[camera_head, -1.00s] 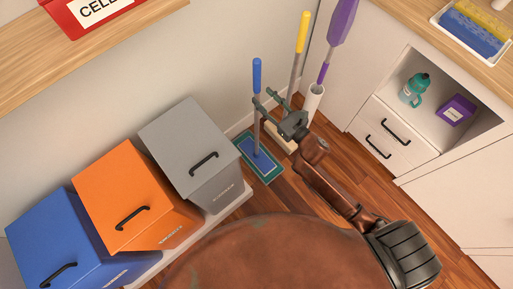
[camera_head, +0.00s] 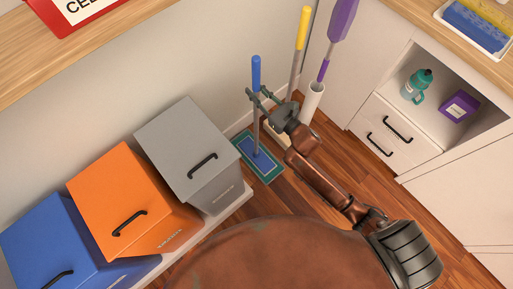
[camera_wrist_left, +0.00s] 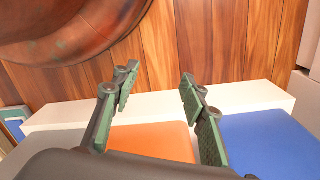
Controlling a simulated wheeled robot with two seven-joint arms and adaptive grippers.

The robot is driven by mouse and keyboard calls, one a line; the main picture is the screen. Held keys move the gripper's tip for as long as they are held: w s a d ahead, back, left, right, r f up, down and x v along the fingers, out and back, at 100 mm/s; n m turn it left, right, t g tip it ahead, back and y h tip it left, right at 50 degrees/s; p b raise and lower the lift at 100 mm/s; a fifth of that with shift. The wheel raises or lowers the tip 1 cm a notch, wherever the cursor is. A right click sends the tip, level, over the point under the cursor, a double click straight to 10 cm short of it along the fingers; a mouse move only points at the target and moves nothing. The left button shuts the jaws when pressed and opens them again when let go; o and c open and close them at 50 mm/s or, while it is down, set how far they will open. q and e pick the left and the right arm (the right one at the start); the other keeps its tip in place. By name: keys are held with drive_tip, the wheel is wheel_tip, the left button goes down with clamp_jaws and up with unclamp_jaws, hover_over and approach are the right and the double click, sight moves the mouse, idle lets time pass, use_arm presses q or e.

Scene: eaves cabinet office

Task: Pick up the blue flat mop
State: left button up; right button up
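The blue flat mop stands upright on the floor, with a blue-topped handle (camera_head: 256,72) and a flat blue head with a green border (camera_head: 262,166). My right gripper (camera_head: 258,91) is at the handle just below the blue grip. Its fingers are apart, with the pole seemingly between them; firm contact does not show. My left gripper (camera_wrist_left: 150,95) shows only in the left wrist view. It is open and empty above the orange bin (camera_wrist_left: 150,142) and the blue bin (camera_wrist_left: 265,140).
Grey (camera_head: 187,150), orange (camera_head: 130,200) and blue bins stand on a white plinth left of the mop. A yellow-handled tool (camera_head: 302,30) and a purple-handled tool (camera_head: 341,22) stand behind it. A white drawer cabinet (camera_head: 375,172) stands right. Wooden floor (camera_head: 270,200) lies in front.

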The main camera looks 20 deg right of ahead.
clamp_jaws()
drive_tip(key=shift+r, duration=0.2)
